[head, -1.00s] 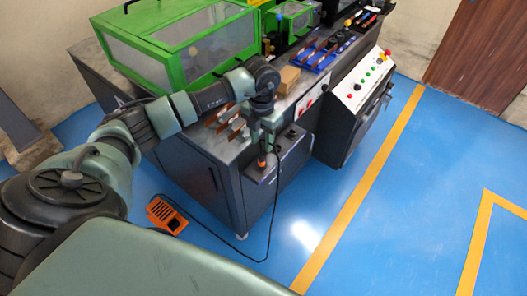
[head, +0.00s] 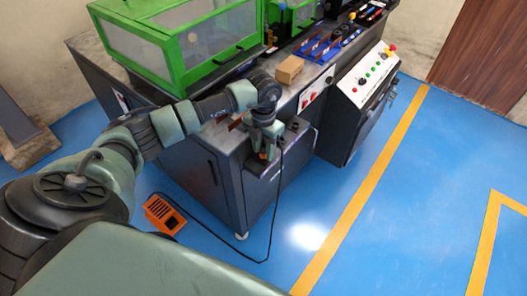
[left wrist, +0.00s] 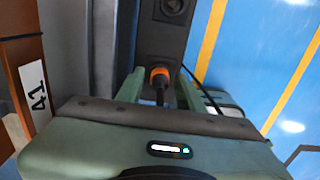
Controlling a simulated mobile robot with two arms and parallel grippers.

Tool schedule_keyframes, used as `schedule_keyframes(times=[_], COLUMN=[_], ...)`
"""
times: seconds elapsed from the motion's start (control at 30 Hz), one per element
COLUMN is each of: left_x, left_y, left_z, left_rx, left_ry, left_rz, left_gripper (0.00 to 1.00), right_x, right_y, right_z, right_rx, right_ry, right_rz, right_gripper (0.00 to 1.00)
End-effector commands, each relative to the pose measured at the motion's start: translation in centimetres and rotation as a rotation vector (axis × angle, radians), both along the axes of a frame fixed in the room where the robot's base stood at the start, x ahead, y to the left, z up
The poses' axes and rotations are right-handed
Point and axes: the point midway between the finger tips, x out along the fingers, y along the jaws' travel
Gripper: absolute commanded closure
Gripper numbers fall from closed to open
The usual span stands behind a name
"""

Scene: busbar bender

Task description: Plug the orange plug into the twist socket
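The orange plug (head: 264,155) is upright at the small dark ledge on the cabinet's right side, with its black cable hanging toward the floor. My left gripper (head: 264,144) is over it, pointing down. In the left wrist view the plug (left wrist: 160,75) lies between the two green fingers, and a narrow gap seems to show on each side, so the gripper looks open around it. A dark round socket (left wrist: 172,7) on a square plate shows ahead of the plug. The plug's lower end is hidden. My right gripper is not in view.
The dark cabinet (head: 228,172) carries copper bars and a cardboard box (head: 289,69). A green-framed enclosure (head: 180,45) stands behind my left arm. A control panel (head: 368,78) is at the right. An orange foot pedal (head: 163,214) lies on the floor. The blue floor at right is clear.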

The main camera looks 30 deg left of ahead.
Motion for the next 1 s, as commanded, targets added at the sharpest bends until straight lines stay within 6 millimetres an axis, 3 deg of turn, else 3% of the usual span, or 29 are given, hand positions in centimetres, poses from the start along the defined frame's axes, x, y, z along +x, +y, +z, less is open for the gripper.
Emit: schedule_keyframes(times=[0.2,0.33,1.0], left_x=[0.0,0.0,0.0], left_y=[0.0,0.0,0.0], left_z=[0.0,0.0,1.4], left_rx=[0.001,0.000,0.000], left_ry=[0.000,0.000,-0.001], left_rz=[0.001,0.000,0.000], left_gripper=[0.66,1.00,1.00], right_x=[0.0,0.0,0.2], right_y=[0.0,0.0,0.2], right_z=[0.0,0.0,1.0], right_rx=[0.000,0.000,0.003], right_ry=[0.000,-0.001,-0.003], right_rz=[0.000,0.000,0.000], right_gripper=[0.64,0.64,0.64])
